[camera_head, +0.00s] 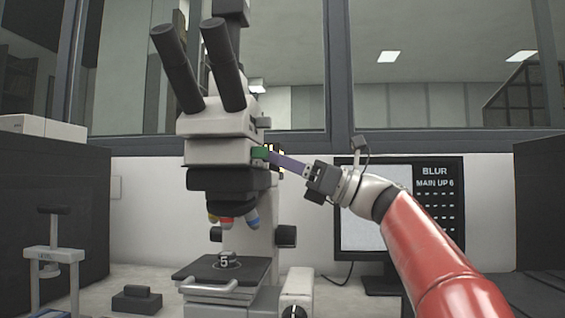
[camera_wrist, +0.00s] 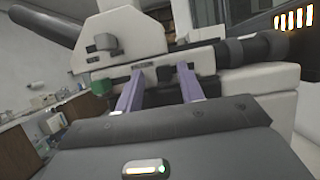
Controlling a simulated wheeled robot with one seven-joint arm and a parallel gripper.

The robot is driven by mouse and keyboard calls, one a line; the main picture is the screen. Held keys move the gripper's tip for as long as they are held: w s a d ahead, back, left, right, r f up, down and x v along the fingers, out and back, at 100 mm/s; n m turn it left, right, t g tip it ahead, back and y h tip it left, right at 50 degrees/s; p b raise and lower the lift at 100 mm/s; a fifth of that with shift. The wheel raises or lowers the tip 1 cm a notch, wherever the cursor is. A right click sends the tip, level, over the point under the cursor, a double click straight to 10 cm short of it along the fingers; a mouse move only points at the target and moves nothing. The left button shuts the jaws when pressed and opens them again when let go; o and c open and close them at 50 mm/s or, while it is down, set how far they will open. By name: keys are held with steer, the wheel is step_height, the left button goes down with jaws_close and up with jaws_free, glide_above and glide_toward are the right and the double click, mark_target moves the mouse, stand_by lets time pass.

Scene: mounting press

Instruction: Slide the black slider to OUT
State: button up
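The microscope (camera_head: 222,152) stands in the middle of the head view. My gripper (camera_head: 271,157) reaches its head from the right, with the purple fingers beside a green knob (camera_head: 260,153). In the wrist view my gripper (camera_wrist: 160,70) has its two purple fingers clearly apart. A small dark block, seemingly the black slider (camera_wrist: 165,73), shows between the fingertips; whether either finger touches it I cannot tell. The green knob (camera_wrist: 101,87) is just left of the left finger. No OUT marking is readable.
A monitor (camera_head: 439,210) reading "BLUR" and "MAIN UP 6" stands behind my arm. The microscope stage (camera_head: 190,270) carries a small piece marked 5. A black tube (camera_wrist: 255,50) lies close right of the fingers. A small stand (camera_head: 53,257) is at left.

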steer(key=v, duration=0.7)
steer(key=shift+d+f+b, duration=0.2)
steer(key=shift+d+b, duration=0.15)
steer(key=shift+b, duration=0.1)
steer(key=shift+s, duration=0.1)
